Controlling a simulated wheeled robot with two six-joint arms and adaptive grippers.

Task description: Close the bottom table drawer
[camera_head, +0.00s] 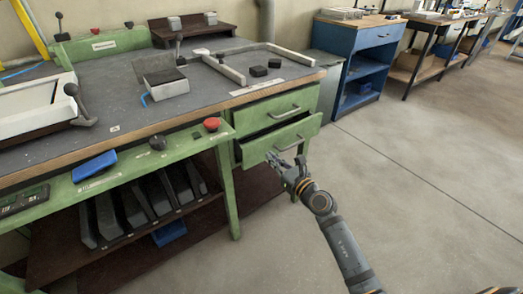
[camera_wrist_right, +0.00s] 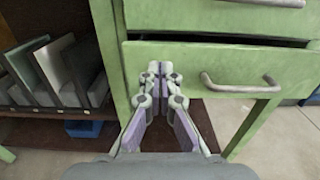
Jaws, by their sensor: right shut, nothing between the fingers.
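The bottom table drawer (camera_head: 253,148) is green with a metal bar handle, and it stands partly open under the right end of the bench. In the right wrist view the bottom drawer front (camera_wrist_right: 222,66) shows a dark gap above its top edge. My right gripper (camera_head: 285,160) is shut and empty, in front of the lower left part of the drawer front. In the right wrist view the gripper (camera_wrist_right: 161,70) is left of the handle (camera_wrist_right: 240,85); I cannot tell whether its tips touch the drawer. My left gripper is not in view.
The upper drawer (camera_head: 270,112) sits above, looking shut. A green bench leg (camera_head: 228,190) stands left of the drawers, beside a lower shelf with grey profiles (camera_head: 155,195). A blue cabinet (camera_head: 355,60) stands behind. Floor at right (camera_head: 420,170) is clear.

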